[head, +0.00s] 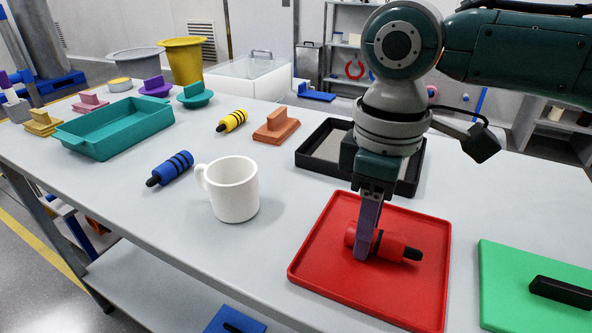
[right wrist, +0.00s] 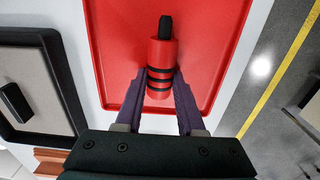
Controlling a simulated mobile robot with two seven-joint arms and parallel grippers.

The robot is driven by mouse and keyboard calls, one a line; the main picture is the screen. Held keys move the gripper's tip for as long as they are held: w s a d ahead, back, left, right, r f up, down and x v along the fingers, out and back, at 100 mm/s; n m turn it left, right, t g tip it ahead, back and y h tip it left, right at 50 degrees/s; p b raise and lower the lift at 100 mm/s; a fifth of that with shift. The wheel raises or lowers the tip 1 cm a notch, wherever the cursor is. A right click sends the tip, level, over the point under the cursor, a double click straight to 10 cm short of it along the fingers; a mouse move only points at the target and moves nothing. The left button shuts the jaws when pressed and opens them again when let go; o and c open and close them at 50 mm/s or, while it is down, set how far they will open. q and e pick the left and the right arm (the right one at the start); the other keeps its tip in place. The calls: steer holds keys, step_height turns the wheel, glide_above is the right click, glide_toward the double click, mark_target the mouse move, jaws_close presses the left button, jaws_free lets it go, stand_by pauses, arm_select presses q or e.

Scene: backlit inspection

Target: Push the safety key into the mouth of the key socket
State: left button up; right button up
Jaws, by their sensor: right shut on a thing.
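A red cylinder (head: 395,247) with black bands and a black tip lies over the red tray (head: 335,290); it looks like the safety key, though I cannot be sure. My right gripper (head: 364,252) points down with its purple fingers closed on it. In the right wrist view, the fingers (right wrist: 160,92) grip the banded end of the red cylinder (right wrist: 163,52), and its black tip points away from the gripper. I cannot tell whether it touches the tray. No key socket can be made out for certain. My left gripper is not in view.
A white mug (head: 234,190) stands left of the red tray. Blue (head: 172,168) and yellow (head: 232,121) banded cylinders lie farther left. A black-rimmed tray (head: 312,162) is behind, a green board (head: 520,290) at right. A teal bin (head: 118,145) stands far left.

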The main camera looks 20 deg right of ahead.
jaws_close()
steer(key=shift+r, duration=0.15)
step_height(320, 180, up, 20)
steer(key=p, duration=0.4)
steer(key=shift+o, duration=0.4)
jaws_free()
jaws_close()
steer(key=shift+f, duration=0.2)
